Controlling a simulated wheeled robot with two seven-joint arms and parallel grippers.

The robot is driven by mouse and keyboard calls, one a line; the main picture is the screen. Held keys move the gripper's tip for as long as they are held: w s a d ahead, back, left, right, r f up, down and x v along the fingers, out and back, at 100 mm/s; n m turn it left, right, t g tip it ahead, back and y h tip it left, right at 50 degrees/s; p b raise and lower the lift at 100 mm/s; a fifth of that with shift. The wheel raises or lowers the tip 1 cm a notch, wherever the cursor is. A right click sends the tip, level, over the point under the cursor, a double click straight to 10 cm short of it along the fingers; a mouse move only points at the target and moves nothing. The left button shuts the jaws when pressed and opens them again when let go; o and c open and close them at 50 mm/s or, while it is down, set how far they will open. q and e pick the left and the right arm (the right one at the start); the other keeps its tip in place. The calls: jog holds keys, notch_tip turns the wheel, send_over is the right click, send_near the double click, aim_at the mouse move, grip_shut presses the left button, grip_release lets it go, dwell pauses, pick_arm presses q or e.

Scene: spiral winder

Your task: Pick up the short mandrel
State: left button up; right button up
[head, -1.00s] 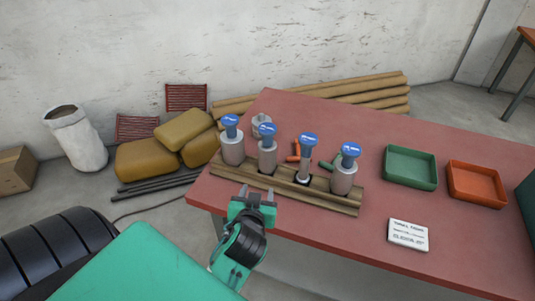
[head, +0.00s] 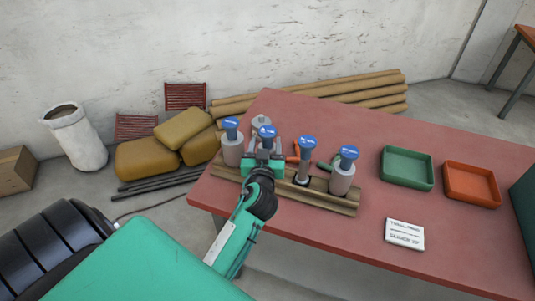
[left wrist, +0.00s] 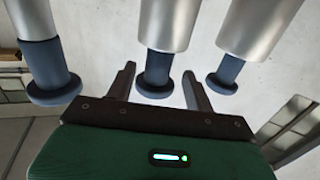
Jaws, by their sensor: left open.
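Several mandrels with blue tops stand upright in a row in a wooden rack (head: 330,203) on the red table. The far-left mandrel (head: 232,150) and the far-right mandrel (head: 342,178) are wide and grey; the third mandrel (head: 305,165) is thinner. I cannot tell from their labels which is the short one. My left gripper (head: 264,148) is at the second mandrel (head: 267,131), hiding its body. In the left wrist view, my left gripper (left wrist: 161,82) is open, its fingers either side of the second mandrel's blue neck (left wrist: 158,68). Contact is not clear. My right gripper is not seen.
Neighbouring mandrels stand close on both sides of my left gripper. Orange and green tools lie behind the rack. A green tray (head: 408,167), an orange tray (head: 472,184) and a white card (head: 405,234) are to the right. The front middle of the table is clear.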

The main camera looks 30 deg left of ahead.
pick_arm(q)
jog(key=shift+w+a+r, duration=0.1)
jog(key=shift+w+a, duration=0.05)
jog(key=shift+w, duration=0.2)
jog(key=p+x, duration=0.2)
jog(key=x, duration=0.1)
jog(key=shift+w, duration=0.25)
jog(key=shift+w+a+f, duration=0.2)
jog(key=shift+w, duration=0.25)
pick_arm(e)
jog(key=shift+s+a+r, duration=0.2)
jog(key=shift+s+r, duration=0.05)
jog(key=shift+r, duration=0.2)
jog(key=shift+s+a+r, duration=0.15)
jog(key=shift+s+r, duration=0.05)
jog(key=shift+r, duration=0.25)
pick_arm(q)
jog(key=shift+c, duration=0.8)
grip_shut()
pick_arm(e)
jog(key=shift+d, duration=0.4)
